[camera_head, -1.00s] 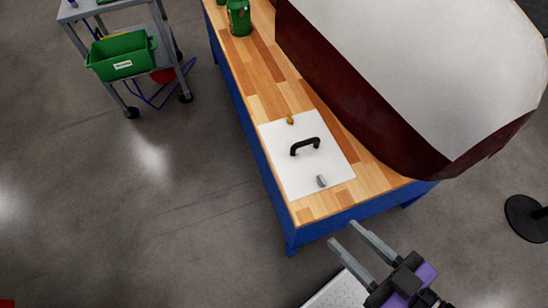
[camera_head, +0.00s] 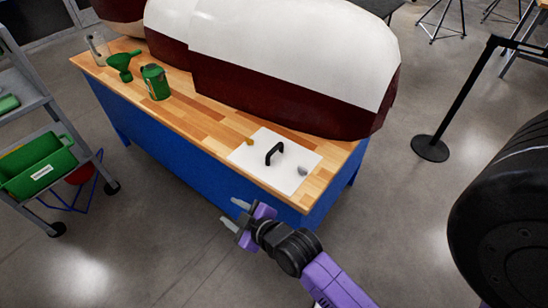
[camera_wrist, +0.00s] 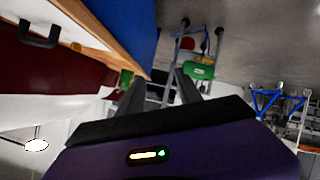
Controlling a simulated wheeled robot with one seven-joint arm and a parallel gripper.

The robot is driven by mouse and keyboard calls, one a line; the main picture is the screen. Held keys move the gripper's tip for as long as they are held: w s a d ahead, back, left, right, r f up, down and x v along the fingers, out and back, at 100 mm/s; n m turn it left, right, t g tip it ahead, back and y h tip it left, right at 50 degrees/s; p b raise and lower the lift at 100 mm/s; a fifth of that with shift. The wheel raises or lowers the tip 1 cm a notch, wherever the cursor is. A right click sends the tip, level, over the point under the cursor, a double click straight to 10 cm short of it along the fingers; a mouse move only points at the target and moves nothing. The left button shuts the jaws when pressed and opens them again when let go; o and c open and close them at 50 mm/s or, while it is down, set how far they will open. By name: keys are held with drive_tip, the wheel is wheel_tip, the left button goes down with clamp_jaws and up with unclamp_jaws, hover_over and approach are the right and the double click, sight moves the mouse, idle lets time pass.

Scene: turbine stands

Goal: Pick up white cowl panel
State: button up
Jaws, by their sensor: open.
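The white cowl panel (camera_head: 264,171) lies flat on the right end of the wooden workbench (camera_head: 190,119) in the head view. A black handle (camera_head: 274,153) stands up from its middle. A small yellow piece (camera_head: 249,142) is at its left edge and a small grey piece (camera_head: 303,171) near its right edge. My gripper (camera_head: 234,212) is open and empty, in front of the bench's blue side and apart from the panel. In the wrist view the black handle (camera_wrist: 38,36) shows at the upper left, away from my open fingers (camera_wrist: 160,93).
A large white and dark red cowl body (camera_head: 290,50) lies along the back of the bench. A green can (camera_head: 155,82) and green funnel (camera_head: 122,66) stand toward the left. A cart with a green bin (camera_head: 38,165) is at far left. A black barrier post (camera_head: 455,100) stands right.

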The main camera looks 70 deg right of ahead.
sight(275, 147)
drive_tip(key=w+d+n+g, duration=0.1)
drive_tip(key=w+d, duration=0.1)
drive_tip(key=d, duration=0.4)
drive_tip(key=w+d+n+g, duration=0.1)
drive_tip(key=w+d+n, duration=0.1)
drive_tip(key=d, duration=0.5)
drive_tip(key=w+d+r+n+g, duration=0.1)
drive_tip(key=w+d, duration=0.2)
drive_tip(key=d, duration=0.3)
drive_tip(key=shift+w+d+n+g, duration=0.25)
drive_tip(key=shift+d+n+g, duration=0.05)
drive_tip(key=shift+d+n, duration=0.1)
drive_tip(key=s+d+r+n+g+y, duration=0.2)
drive_tip(key=s+d+n+g+y, duration=0.3)
drive_tip(key=s+d+n, duration=0.4)
drive_tip(key=shift+g+h, duration=0.5)
drive_tip(key=shift+w+d+f+p, duration=0.1)
drive_tip(key=shift+w+f+p, duration=0.15)
drive_tip(key=shift+f, duration=0.85)
drive_tip(key=shift+w+f+p, duration=0.2)
drive_tip(key=shift+w+f, duration=0.2)
drive_tip(key=shift+f, duration=0.75)
drive_tip(key=shift+w+d+f+p, duration=0.1)
drive_tip(key=shift+w+f+p, duration=0.15)
drive_tip(key=shift+f, duration=0.85)
clamp_jaws()
drive_tip(key=shift+w+r, duration=0.1)
drive_tip(key=shift+r, duration=0.05)
